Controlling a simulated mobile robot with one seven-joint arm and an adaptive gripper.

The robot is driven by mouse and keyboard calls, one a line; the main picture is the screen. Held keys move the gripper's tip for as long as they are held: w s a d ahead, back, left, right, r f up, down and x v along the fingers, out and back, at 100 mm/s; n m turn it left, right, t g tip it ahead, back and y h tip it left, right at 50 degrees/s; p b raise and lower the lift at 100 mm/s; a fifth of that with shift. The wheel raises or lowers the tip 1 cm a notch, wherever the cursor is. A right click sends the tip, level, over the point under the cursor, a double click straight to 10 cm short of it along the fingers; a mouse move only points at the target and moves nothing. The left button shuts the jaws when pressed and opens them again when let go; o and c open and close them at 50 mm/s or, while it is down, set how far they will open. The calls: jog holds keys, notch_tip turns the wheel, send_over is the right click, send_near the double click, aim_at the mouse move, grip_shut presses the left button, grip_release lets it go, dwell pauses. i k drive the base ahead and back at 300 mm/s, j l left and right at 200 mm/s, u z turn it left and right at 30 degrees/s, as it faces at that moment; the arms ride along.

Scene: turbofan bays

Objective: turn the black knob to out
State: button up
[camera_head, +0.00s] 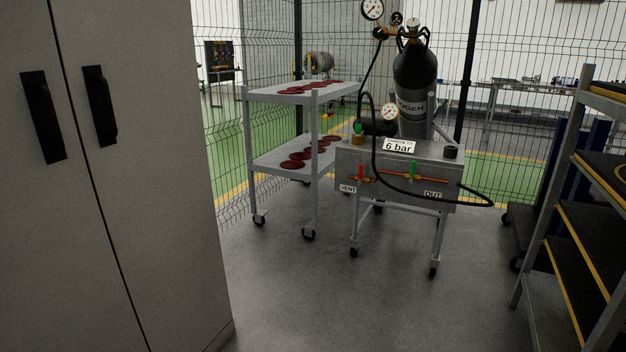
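A grey metal box on a wheeled stand (350,185) stands near the middle of the view. A short black cylindrical knob (450,152) sits on its top at the right end; which way it is turned is too small to tell. The front carries a red valve handle (361,172) near a "VENT" label (348,188) and a green valve handle (412,169) near an "OUT" label (432,194). A "6 bar" sign (398,146) and a round gauge (389,112) are above. A black hose (374,150) loops across the front. My gripper is not in view.
A tall grey cabinet (120,200) fills the left. A two-shelf trolley (275,165) with dark red discs stands left of the box. A black gas cylinder (414,75) stands behind it. A shelf rack (575,215) is at right. The floor (370,305) in front is clear.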

aim_at(378, 33)
jog(key=i+z, duration=0.35)
jog(key=i, duration=0.3)
jog(key=i+z, duration=0.35)
jog(key=i, duration=0.3)
jog(key=i+l, duration=0.15)
jog(key=i, duration=0.3)
jog(key=i+l+u, duration=0.1)
jog(key=i, duration=0.3)
jog(key=i+l, duration=0.2)
jog(key=i, duration=0.25)
jog(key=u, duration=0.05)
